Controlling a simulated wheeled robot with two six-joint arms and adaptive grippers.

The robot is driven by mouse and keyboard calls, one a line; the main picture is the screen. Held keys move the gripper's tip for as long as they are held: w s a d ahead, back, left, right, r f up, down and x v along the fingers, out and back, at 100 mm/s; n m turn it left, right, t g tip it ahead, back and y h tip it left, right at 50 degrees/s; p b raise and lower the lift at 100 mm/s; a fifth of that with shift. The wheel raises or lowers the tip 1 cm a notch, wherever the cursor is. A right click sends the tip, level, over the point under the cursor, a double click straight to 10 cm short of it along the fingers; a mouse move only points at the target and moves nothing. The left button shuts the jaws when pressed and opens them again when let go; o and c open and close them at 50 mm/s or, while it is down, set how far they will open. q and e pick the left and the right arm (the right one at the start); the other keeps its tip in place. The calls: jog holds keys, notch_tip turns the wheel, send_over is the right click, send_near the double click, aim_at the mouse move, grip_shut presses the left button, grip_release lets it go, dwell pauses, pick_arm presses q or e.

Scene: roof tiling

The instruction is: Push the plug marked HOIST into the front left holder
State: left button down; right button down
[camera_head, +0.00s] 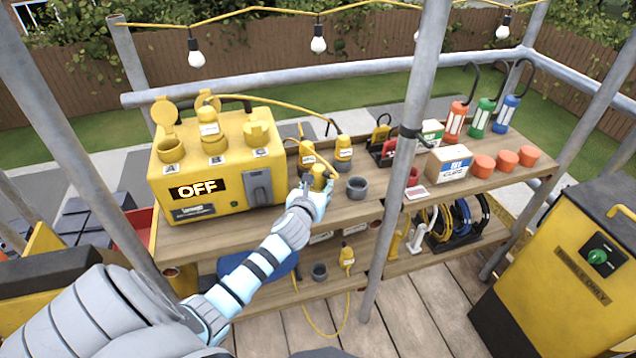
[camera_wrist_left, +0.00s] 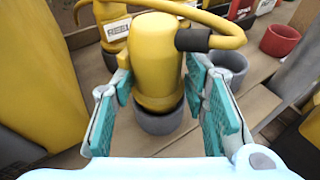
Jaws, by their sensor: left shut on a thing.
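My left gripper (camera_head: 314,187) is shut on a yellow plug (camera_head: 318,172) at the front of the upper shelf. In the left wrist view, the plug (camera_wrist_left: 158,65) stands about upright between the teal fingers, with a black-sleeved yellow cable leaving its top. Its lower end meets a grey round holder (camera_wrist_left: 160,121), the front left one. I cannot tell how deep it sits. No marking shows on its visible side. Right of it is an empty grey holder (camera_head: 357,187). Two labelled yellow plugs (camera_head: 307,152) (camera_head: 343,149) stand behind. My right gripper is not in view.
A yellow power box (camera_head: 225,160) reading OFF stands close on the left, with a plug (camera_head: 210,131) in socket B. A scaffold pole (camera_head: 405,150) rises right of the holders. Another yellow plug (camera_head: 347,257) is on the lower shelf. Yellow cables loop behind the gripper.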

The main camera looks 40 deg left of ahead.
pick_arm(q)
jog(key=shift+r, duration=0.1)
dwell(0.4)
jog(key=shift+p, duration=0.45)
dwell(0.3)
jog(key=shift+p, duration=0.35)
jog(key=shift+f+b, duration=0.5)
jog(key=shift+f, duration=0.15)
jog(key=c, duration=1.2)
grip_release()
jog(key=shift+d, duration=0.1)
